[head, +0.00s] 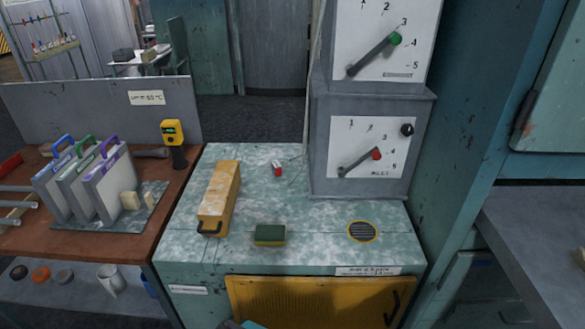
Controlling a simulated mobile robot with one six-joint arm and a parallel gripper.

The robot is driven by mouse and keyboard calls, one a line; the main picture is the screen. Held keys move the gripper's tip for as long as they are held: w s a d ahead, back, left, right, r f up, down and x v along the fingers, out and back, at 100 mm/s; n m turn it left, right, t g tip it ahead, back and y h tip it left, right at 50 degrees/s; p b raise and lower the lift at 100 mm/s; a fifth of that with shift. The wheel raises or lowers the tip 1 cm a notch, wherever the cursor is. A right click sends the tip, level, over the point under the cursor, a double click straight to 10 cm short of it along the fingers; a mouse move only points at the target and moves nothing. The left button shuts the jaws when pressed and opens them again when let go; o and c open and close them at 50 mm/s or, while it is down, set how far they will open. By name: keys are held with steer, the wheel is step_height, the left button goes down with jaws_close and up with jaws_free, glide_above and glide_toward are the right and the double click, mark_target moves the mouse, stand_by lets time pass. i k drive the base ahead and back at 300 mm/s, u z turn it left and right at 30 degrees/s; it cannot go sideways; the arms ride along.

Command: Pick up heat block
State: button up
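No label marks which thing is the heat block. A long tan-yellow block (220,195) with a worn, pale top and a dark handle at its near end lies on the left of the mottled green-grey bench top (310,228). A small dark green block (269,235) with a yellowish lower edge lies to its right, near the front edge; the two are apart. Nothing holds either block. My gripper's fingers are not in view; only a small grey and teal piece, perhaps of my arm, shows at the bottom edge.
A grey cabinet with dials (372,160) stands at the bench's back right. A round yellow-rimmed vent (362,231) and a small red-and-white item (277,168) are on the bench. Left, a brown table (120,245) holds upright panels (105,185) and a yellow handheld device (173,140).

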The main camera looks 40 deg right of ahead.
mark_target(276, 166)
steer(key=z, duration=0.6)
steer(key=k, duration=1.3)
steer(key=z, duration=0.3)
steer(key=i, duration=1)
steer(key=z, duration=0.05)
